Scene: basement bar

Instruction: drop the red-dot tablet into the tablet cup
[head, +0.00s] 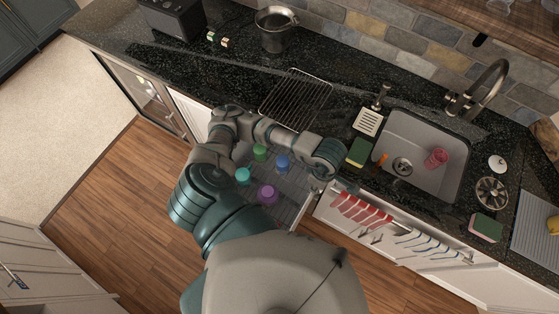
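I cannot make out a red-dot tablet, and no cup can be identified as the tablet cup. In an open pulled-out rack (295,212) below the counter stand a green cup (260,152), a blue cup (283,162), a teal cup (243,175) and a purple cup (267,194). A pink cup (436,157) lies in the sink. My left arm reaches over the rack, and its wrist end is at the counter's front edge, right of the cups. The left gripper (319,184) is small and mostly hidden below the wrist. My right gripper is not in view.
The sink (427,190) with a faucet (485,88) is at the right. A wire cooling rack (296,98), a metal pot (275,28) and a black box (172,17) stand on the dark counter. Wooden floor (120,195) is clear at left.

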